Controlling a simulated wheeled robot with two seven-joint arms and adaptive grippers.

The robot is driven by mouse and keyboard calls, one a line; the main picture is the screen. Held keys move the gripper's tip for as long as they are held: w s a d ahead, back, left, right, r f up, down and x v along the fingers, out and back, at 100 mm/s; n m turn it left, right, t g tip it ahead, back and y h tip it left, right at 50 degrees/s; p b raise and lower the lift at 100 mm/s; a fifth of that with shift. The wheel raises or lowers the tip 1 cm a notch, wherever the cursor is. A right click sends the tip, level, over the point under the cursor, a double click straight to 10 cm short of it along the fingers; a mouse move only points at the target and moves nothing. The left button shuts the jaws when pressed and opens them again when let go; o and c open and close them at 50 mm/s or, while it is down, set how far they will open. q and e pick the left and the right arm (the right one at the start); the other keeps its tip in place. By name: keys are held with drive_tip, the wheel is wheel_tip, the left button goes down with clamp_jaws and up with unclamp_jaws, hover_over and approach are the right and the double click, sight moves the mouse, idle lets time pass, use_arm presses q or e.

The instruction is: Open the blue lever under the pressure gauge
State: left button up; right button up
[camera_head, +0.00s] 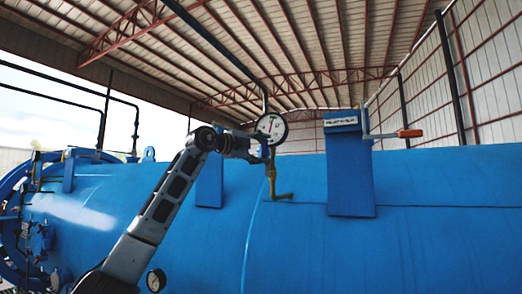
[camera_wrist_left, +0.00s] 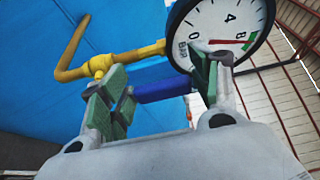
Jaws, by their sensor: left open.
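The pressure gauge (camera_head: 271,127) is a round white dial with a red needle above the blue tank. It also shows large in the left wrist view (camera_wrist_left: 222,28). A yellow pipe (camera_head: 272,178) runs below it, also seen at the left wrist view's upper left (camera_wrist_left: 80,62). The blue lever (camera_wrist_left: 162,91) shows in the left wrist view as a short blue bar beside the gauge. My left gripper (camera_head: 248,146) is just left of the gauge stem. Its green-padded fingers (camera_wrist_left: 158,88) are open, with the lever between them; contact is unclear. My right gripper is not in view.
The large blue tank (camera_head: 430,210) fills the lower half of the head view. Another small gauge (camera_head: 156,280) is low, beside my left arm.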

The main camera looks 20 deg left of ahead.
use_arm(q)
drive_tip(key=v, duration=1.2)
idle(0.3)
drive_tip(key=shift+a, duration=0.15)
drive_tip(key=shift+w+f, duration=0.1)
